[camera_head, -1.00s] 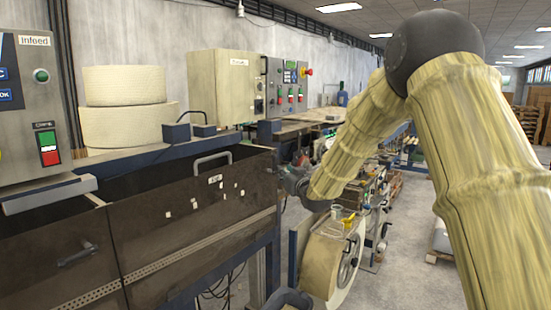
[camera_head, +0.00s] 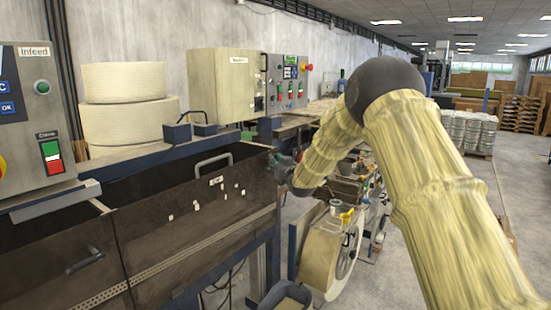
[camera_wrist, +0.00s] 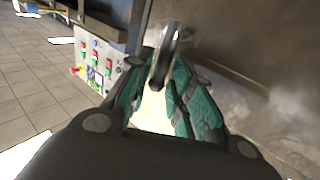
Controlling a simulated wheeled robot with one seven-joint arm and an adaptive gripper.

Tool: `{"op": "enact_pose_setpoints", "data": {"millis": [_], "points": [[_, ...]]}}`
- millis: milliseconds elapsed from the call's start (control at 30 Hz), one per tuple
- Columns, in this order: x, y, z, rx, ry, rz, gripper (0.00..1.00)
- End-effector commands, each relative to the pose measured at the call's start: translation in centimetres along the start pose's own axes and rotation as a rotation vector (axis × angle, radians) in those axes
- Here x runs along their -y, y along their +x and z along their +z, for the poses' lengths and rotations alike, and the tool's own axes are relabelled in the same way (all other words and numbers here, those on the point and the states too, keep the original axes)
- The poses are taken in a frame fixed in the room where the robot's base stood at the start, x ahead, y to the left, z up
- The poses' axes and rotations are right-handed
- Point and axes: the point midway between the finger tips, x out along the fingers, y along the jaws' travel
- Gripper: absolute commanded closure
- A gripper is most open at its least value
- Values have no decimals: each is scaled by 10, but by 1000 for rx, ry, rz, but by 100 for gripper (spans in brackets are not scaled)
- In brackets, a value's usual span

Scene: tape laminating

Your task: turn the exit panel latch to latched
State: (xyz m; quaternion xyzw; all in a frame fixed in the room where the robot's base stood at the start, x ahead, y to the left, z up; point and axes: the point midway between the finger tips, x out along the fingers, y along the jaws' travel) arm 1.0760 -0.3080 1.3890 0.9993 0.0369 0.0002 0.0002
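The dark exit panel (camera_head: 190,205), with a bar handle (camera_head: 212,160) and a small label, stands upright at centre left in the head view. My gripper (camera_head: 285,168) is at its right end there, small and partly hidden by my arm. In the wrist view, a shiny metal lever (camera_wrist: 165,58), which looks like the latch, stands out from a dark brown surface. The teal-padded fingers of my gripper (camera_wrist: 167,75) lie on both sides of it, with the lever between or just beyond the tips. Whether the pads touch it is unclear. The latch is not distinguishable in the head view.
The infeed control box (camera_head: 32,120) is at left, with large cream rolls (camera_head: 125,105) behind the panel. A control cabinet (camera_head: 290,85) stands further back and its buttons also show in the wrist view (camera_wrist: 98,65). A tape wheel (camera_head: 325,255) sits below my gripper.

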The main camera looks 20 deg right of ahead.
Motion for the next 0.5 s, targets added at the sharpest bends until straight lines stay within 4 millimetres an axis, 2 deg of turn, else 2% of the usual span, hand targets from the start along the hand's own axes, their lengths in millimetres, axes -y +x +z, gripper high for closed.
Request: {"op": "enact_pose_setpoints", "data": {"millis": [200, 500], "points": [[0, 12, 0, 1, 0, 0, 77], [0, 14, 1, 1, 1, 0, 77]]}}
